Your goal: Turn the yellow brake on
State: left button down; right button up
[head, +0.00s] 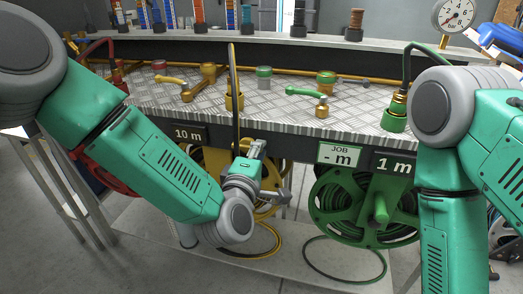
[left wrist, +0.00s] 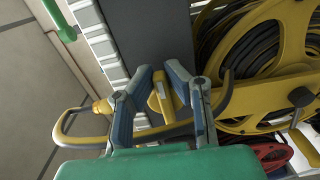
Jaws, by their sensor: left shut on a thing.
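The yellow reel (head: 213,163) hangs under the bench below the 10 m sign (head: 188,134). It also fills the upper right of the left wrist view (left wrist: 272,48). My left gripper (head: 256,150) is in front of this reel, just below the bench edge. In the left wrist view its two blue-grey fingers (left wrist: 160,84) are closed around a small yellow lever, the yellow brake (left wrist: 158,103). The brake is mostly hidden by my arm in the head view. My right arm comes in at the right, but its gripper is out of view.
A green reel (head: 360,203) hangs to the right and a red reel (head: 103,168) to the left. The metal benchtop (head: 230,108) carries a yellow valve lever (head: 172,80) and a green valve lever (head: 303,92). A dark hose (head: 235,70) rises near my left gripper.

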pick_arm(q)
jog(key=c, duration=1.6)
grip_release()
jog(key=shift+s+a+f, duration=0.1)
jog(key=shift+a+f, duration=0.15)
jog(key=shift+f, duration=0.15)
jog(key=shift+a+r, duration=0.15)
jog(key=shift+r, duration=0.1)
jog(key=v, duration=1.2)
